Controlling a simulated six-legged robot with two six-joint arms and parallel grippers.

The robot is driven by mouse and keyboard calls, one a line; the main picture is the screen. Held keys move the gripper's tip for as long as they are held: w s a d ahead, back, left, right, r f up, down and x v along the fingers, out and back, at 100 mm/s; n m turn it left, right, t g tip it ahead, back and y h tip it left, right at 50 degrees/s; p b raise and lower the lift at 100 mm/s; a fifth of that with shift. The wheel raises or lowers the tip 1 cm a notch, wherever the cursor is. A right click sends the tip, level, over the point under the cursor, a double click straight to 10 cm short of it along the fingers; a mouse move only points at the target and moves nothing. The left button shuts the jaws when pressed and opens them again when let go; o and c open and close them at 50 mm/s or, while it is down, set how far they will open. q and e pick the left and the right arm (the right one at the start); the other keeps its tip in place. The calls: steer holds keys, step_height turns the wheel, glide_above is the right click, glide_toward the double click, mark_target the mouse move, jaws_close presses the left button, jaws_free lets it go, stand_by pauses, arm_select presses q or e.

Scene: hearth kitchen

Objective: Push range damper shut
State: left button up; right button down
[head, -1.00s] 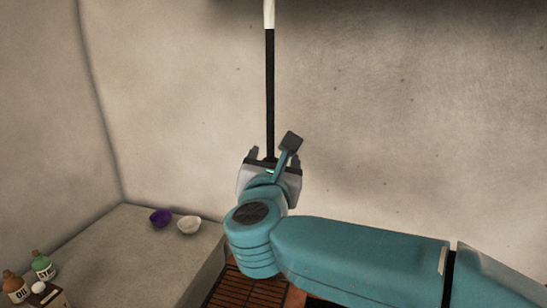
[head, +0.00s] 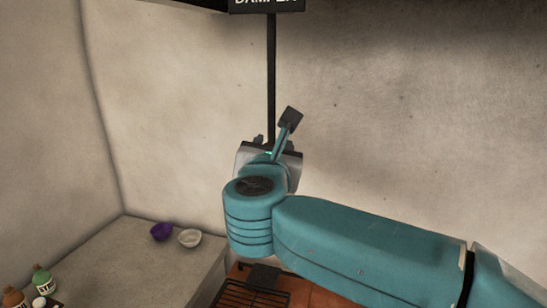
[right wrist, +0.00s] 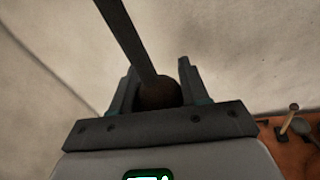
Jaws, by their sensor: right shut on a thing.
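The damper rod (head: 270,80) is a thin black bar hanging upright in front of the wall, below a dark sign (head: 267,5) reading "DAMPER", cut off by the top edge. My right gripper (head: 268,145) is at the rod's lower end. In the right wrist view the rod (right wrist: 128,38) runs down to a round dark brown knob (right wrist: 160,93) between the two fingers of my right gripper (right wrist: 157,90), which is shut on it. The wrist partly hides the rod's lower end in the head view. My left gripper is not in view.
A stone counter (head: 130,265) at the left bears a purple bowl (head: 161,231), a white bowl (head: 189,238) and bottles (head: 42,279). A dark grate (head: 250,297) lies below my arm on an orange-brown surface. The wall behind the rod is bare.

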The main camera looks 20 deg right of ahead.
steer(key=shift+s+d+r, duration=0.1)
steer(key=shift+r, duration=0.4)
steer(key=c, duration=0.6)
jaws_free()
steer(key=shift+f, duration=0.1)
steer(key=shift+s+f, duration=0.15)
steer(key=b+v, duration=0.6)
steer(key=v, duration=1)
steer(key=shift+s, duration=0.1)
